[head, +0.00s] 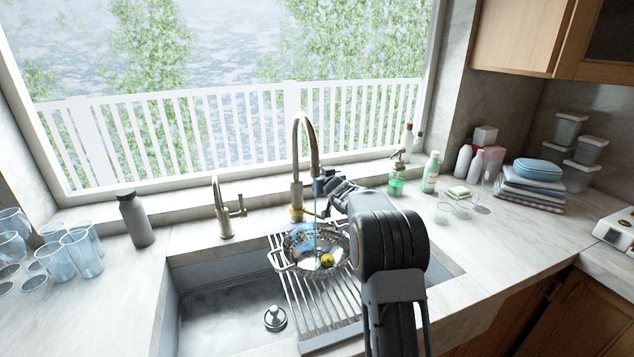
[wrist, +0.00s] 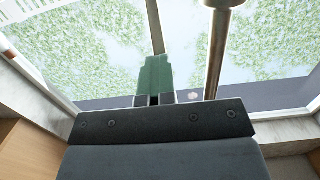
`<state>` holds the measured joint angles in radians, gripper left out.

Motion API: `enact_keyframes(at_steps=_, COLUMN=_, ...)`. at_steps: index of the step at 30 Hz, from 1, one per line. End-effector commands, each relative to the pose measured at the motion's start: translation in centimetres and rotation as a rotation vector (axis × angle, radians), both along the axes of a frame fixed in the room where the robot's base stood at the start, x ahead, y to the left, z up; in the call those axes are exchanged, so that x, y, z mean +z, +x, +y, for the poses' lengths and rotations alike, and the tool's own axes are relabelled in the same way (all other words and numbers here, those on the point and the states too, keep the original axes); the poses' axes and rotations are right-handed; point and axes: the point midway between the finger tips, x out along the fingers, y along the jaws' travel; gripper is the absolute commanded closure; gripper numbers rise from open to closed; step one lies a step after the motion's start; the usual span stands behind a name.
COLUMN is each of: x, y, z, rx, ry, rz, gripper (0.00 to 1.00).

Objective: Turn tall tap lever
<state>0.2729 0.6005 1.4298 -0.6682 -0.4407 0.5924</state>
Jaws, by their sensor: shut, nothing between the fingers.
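The tall tap (head: 297,155) stands behind the sink, its brass neck curving over towards the front right. A yellowish band and a thin lever (head: 310,213) show low on its body; the lever is partly covered by my arm. My gripper (head: 322,186) is beside the tap, close to the right of its column and under the spout; I cannot tell if it touches. In the wrist view my gripper (wrist: 154,78) has its greenish fingers together and empty, with a brass tap pipe (wrist: 216,50) just to the right. The lever is not clear in that view.
A metal colander (head: 285,262) with a yellow item sits on a rack (head: 320,300) over the sink (head: 215,315); bluish streaks show above it. A shorter tap (head: 222,210) and dark bottle (head: 135,218) stand left. Soap bottles (head: 397,180) stand right. A window is behind.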

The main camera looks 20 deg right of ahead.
Motion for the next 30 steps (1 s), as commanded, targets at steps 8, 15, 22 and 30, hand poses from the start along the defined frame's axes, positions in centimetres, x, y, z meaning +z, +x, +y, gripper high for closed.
enact_keyframes(at_steps=8, x=0.0, y=0.0, z=0.0, rx=0.0, ry=0.0, rz=-0.001, gripper=0.85)
enact_keyframes(at_steps=15, x=-0.1, y=0.0, z=0.0, rx=0.0, ry=0.0, rz=-0.003, gripper=0.85)
enact_keyframes(at_steps=22, x=-0.7, y=-0.2, z=0.0, rx=0.0, ry=-0.001, rz=-0.03, gripper=0.85)
enact_keyframes(at_steps=30, x=-1.2, y=-0.6, z=0.0, rx=0.0, ry=-0.001, rz=-0.092, gripper=0.85)
